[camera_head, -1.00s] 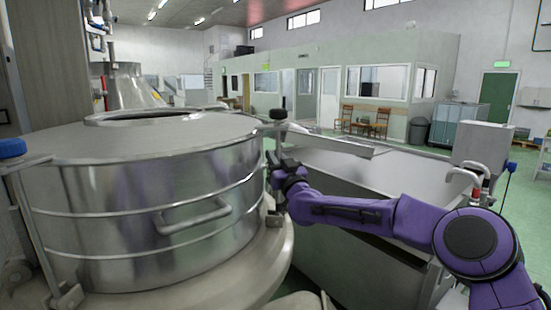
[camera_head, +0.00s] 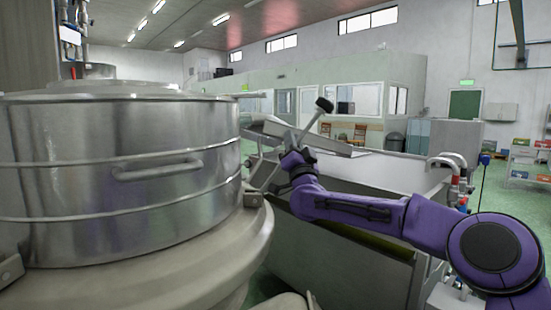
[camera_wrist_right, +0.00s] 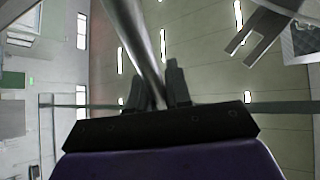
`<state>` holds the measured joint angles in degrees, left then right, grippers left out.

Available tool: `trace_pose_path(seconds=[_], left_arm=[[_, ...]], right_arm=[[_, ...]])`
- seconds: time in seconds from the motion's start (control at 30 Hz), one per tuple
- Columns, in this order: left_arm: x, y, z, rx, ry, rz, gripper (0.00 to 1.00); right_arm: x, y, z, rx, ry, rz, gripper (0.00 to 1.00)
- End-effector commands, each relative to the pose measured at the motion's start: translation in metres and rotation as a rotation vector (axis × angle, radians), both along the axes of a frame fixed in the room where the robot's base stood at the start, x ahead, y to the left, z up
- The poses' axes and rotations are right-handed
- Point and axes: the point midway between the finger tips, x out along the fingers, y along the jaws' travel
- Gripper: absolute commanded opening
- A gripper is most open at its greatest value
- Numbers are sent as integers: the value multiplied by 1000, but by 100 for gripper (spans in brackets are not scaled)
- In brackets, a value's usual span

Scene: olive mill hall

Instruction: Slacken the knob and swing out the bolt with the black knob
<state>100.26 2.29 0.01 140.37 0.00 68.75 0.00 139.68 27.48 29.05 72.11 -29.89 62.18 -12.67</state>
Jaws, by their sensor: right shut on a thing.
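The bolt with the black knob (camera_head: 324,104) leans outward to the right, away from the round steel vessel (camera_head: 120,180). The knob end is up and clear of the lid rim, and the lower end runs down toward the vessel's side. My right gripper (camera_head: 296,157) is shut on the bolt's rod below the knob. In the right wrist view the rod (camera_wrist_right: 146,45) passes between the gripper's fingers (camera_wrist_right: 155,90); the knob is not seen there. My left gripper is not in view.
A curved handle (camera_head: 158,170) sticks out from the vessel's side. A forked metal piece (camera_wrist_right: 258,32) shows in the right wrist view. A large steel trough (camera_head: 350,245) stands right of the vessel, below my right arm. Pipes with red fittings (camera_head: 455,185) stand further right.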

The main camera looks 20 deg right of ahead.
Motion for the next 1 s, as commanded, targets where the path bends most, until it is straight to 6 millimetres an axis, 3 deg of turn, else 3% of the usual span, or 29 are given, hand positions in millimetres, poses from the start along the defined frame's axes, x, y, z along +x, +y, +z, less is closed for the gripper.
trace_pose_path(seconds=[0.03, 0.5, 0.7, 1.0], left_arm=[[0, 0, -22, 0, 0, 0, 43], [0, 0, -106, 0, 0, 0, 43], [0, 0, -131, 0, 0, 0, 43], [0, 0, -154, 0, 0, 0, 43]], right_arm=[[-3, -7, -16, 37, -19, -1, 0], [-27, -58, -77, 439, -206, -2, 0], [-33, -70, -105, 598, -279, -2, 0], [-37, -78, -136, 773, -360, -1, 0]])
